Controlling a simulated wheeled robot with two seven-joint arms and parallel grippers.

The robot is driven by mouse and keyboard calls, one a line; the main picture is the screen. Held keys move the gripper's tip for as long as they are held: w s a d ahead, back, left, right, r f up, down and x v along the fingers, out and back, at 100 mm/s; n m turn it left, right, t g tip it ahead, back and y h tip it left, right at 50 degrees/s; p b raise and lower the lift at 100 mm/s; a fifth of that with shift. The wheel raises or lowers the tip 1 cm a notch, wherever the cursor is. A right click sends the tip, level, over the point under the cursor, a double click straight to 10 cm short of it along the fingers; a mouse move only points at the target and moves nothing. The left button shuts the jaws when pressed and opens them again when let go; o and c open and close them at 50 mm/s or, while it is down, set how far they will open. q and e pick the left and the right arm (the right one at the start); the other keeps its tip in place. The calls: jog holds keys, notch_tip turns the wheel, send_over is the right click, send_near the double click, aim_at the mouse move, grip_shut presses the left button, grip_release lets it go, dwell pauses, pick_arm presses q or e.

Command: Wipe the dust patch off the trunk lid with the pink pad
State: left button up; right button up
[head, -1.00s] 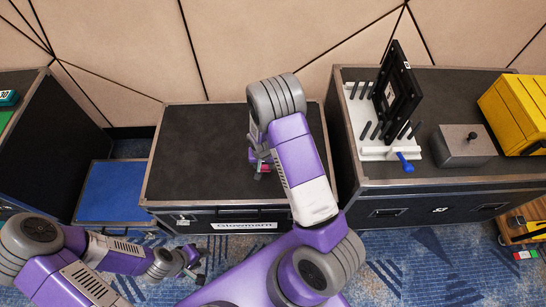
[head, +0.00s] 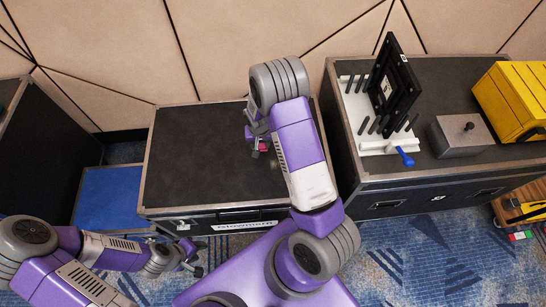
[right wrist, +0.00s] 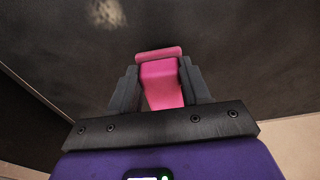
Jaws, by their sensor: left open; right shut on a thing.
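The trunk (head: 200,160) has a dark lid with metal edges and stands in the middle of the head view. My right gripper (head: 258,143) is over the right part of the lid, shut on the pink pad (head: 263,147). In the right wrist view the pad (right wrist: 162,85) sits between the two fingers. A pale, speckled dust patch (right wrist: 106,12) shows on the dark lid beyond the pad, at that view's top edge. Whether the pad touches the lid is unclear. My left gripper (head: 190,262) is open and empty, low in front of the trunk.
A second dark case (head: 440,190) at right holds a white pegged base (head: 352,110) with a black frame (head: 393,85), a grey box (head: 462,137) and a yellow case (head: 515,100). A blue-topped low case (head: 105,195) is left. A panelled wall stands behind.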

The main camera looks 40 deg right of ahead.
jog(key=shift+s+r+p, duration=0.15)
jog(key=shift+r+p, duration=0.15)
jog(key=shift+r, duration=0.35)
jog(key=shift+r+p, duration=0.55)
jog(key=shift+r, duration=0.1)
jog(key=shift+r+p, duration=1.1)
jog(key=shift+r, duration=0.4)
